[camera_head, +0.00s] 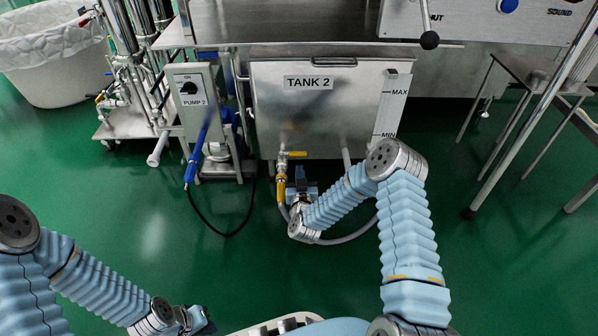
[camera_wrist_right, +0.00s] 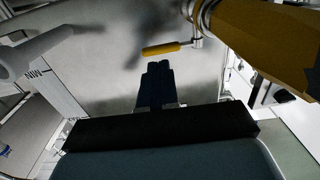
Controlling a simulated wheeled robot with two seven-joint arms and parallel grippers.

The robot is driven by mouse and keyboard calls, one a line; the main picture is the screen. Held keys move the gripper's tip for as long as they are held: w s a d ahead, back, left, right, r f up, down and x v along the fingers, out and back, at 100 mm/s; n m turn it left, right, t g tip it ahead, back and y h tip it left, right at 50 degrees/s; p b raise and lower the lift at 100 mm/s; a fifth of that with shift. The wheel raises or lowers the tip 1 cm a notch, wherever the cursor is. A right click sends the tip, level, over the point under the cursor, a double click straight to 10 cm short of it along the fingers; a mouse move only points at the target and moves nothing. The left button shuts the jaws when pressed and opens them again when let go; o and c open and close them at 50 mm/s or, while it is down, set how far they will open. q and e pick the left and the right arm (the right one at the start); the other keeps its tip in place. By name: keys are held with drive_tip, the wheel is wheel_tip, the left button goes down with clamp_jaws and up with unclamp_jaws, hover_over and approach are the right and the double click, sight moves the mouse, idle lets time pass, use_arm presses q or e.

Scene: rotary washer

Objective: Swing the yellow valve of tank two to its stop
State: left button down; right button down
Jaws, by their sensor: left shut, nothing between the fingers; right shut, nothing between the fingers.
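Tank two (camera_head: 318,105) is a metal tank labelled TANK 2 in the middle of the head view. Its yellow valve handle (camera_head: 298,154) points sideways to the right from the pipe at the tank's lower left. The handle also shows in the right wrist view (camera_wrist_right: 161,48), lying roughly level just beyond the fingertips. My right gripper (camera_head: 300,181) is shut and empty, below the handle and right of the yellow pipe fitting. Its closed dark fingers (camera_wrist_right: 156,66) point toward the handle with a small visible gap. My left gripper (camera_head: 205,320) is shut and empty, low over the floor.
The thick yellow pipe fitting (camera_wrist_right: 268,38) lies close by at the upper right of the wrist view. Pump 2 (camera_head: 193,98) and its blue-handled hose (camera_head: 195,155) stand left of the tank. A metal-legged table (camera_head: 540,75) stands right. The green floor (camera_head: 120,215) is mostly free.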

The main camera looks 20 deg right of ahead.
drive_tip(key=p+v, duration=0.1)
drive_tip(key=v, duration=0.8)
drive_tip(key=s+a+f+n+g+y, duration=0.2)
drive_tip(key=s+a+f+g+y, duration=0.4)
drive_tip(key=a+f+g+y, duration=0.15)
drive_tip(key=s+a+f+g+y, duration=0.15)
drive_tip(key=s+g, duration=0.75)
drive_tip(key=s, duration=0.9)
wheel_tip(320, 180, up, 14)
drive_tip(key=a+p, duration=0.1)
drive_tip(key=p, duration=1.4)
drive_tip(key=shift+s+a, duration=0.25)
drive_tip(key=shift+s, duration=0.15)
